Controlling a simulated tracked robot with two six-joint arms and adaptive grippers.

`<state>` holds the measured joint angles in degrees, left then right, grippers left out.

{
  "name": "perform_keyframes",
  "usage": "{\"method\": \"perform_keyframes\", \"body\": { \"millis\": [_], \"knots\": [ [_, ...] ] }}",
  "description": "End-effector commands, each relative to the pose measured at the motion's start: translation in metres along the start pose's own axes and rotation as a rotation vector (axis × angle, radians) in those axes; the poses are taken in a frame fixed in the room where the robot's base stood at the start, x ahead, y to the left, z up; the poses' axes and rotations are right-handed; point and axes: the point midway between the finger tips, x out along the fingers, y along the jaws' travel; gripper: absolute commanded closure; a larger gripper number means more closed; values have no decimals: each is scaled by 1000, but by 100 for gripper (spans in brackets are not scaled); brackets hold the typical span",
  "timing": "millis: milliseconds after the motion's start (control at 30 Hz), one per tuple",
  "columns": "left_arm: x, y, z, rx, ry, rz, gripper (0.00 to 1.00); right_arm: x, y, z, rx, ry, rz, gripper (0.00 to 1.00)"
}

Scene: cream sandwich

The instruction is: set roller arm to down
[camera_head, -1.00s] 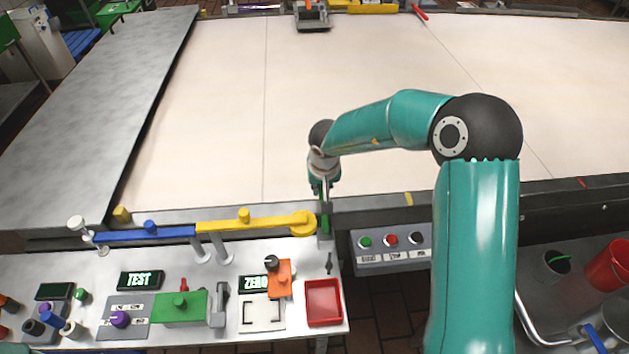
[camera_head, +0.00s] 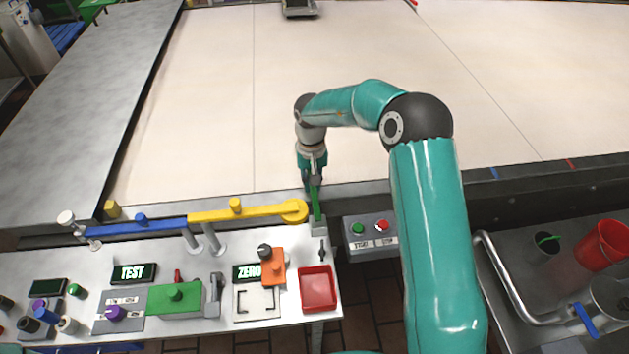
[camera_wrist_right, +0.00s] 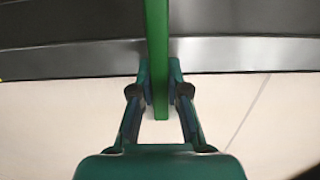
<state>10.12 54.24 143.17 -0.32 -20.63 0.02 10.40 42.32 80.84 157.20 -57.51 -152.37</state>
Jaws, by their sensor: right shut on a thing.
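My right gripper (camera_head: 313,184) is shut on a green lever (camera_head: 318,208) at the edge of the conveyor belt. In the right wrist view the green lever (camera_wrist_right: 157,60) runs between the two fingers (camera_wrist_right: 160,92). In the head view the lever stands nearly upright, its top leaning slightly left, beside the round end of a yellow bar (camera_head: 240,213). A blue bar (camera_head: 140,234) continues to the left. I cannot tell which of these parts is labelled as the roller arm. My left gripper is not in view.
The wide pale belt (camera_head: 220,100) lies beyond. A bench in front holds a green block (camera_head: 175,299), an orange part (camera_head: 273,268), a red tray (camera_head: 318,290) and TEST and ZERO displays. A button box (camera_head: 370,235) and a sink with a red bucket (camera_head: 604,243) are to the right.

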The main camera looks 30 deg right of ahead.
Motion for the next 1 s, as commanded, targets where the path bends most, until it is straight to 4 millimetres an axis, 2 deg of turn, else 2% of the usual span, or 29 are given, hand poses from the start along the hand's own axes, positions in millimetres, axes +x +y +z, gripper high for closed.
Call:
{"method": "perform_keyframes", "body": {
  "millis": [67, 100, 233, 267, 667, 767, 1000],
  "knots": [
    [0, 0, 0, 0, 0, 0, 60, 1, 1, 0, 0, -2, 2, 100],
    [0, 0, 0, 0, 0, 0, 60, 1, 1, 1, 1, -2, 2, 82],
    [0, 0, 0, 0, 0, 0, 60, 1, 2, 1, 1, -2, 2, 60],
    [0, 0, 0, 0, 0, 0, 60, 1, 2, 1, 1, -2, 2, 58],
    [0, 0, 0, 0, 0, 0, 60, -6, 1, 0, 1, 0, 1, 58],
    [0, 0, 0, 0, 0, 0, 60, -17, 1, 0, 1, 2, 1, 58],
    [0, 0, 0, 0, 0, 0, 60, -63, 2, 1, 2, 4, 0, 58]
  ]
}}
